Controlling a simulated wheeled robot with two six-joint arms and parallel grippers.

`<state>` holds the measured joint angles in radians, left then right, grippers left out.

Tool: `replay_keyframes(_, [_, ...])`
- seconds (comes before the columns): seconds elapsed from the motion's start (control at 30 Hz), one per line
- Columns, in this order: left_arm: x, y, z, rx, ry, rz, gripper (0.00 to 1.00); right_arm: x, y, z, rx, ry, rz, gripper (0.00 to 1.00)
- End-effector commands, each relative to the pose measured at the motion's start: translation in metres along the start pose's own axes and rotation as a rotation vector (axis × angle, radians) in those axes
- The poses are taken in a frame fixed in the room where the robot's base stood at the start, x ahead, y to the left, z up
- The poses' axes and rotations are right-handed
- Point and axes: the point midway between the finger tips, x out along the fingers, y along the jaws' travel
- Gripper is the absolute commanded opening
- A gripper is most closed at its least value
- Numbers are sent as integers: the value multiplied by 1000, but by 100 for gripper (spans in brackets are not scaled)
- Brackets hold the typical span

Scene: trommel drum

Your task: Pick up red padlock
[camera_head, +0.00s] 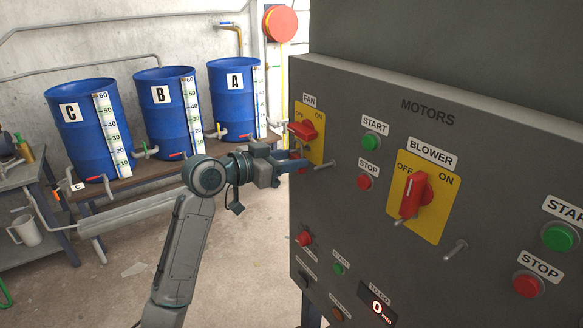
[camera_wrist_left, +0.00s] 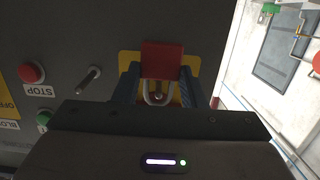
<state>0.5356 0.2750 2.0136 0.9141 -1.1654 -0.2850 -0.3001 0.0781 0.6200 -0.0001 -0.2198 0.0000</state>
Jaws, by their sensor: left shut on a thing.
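The red padlock (camera_wrist_left: 162,60) with its pale metal shackle shows in the left wrist view, in front of the yellow plate of the FAN switch. My left gripper (camera_wrist_left: 158,78) has its two blue fingers closed on either side of it. In the head view the left gripper (camera_head: 300,164) reaches the lower part of the FAN plate (camera_head: 316,148), just below the red FAN handle (camera_head: 304,130). A small red part of the padlock (camera_head: 295,154) shows beside the fingers. I cannot tell whether the shackle still passes through anything. The right gripper is not in view.
The grey MOTORS panel (camera_head: 428,107) fills the right, with a BLOWER switch (camera_head: 416,195), START and STOP buttons and protruding metal pegs (camera_head: 455,250). A peg (camera_wrist_left: 88,80) sits close beside the gripper. Blue barrels (camera_head: 165,110) stand on a bench behind.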

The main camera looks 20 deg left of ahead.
Motion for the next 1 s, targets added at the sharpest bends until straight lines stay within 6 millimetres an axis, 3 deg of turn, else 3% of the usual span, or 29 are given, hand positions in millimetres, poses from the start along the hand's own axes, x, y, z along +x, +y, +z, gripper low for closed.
replay_keyframes(0.6, [-91, -1, 19, 6, -9, -5, 12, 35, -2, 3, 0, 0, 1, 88])
replay_keyframes(1.0, [-134, -2, 25, 6, -9, -5, 12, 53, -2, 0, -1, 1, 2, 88])
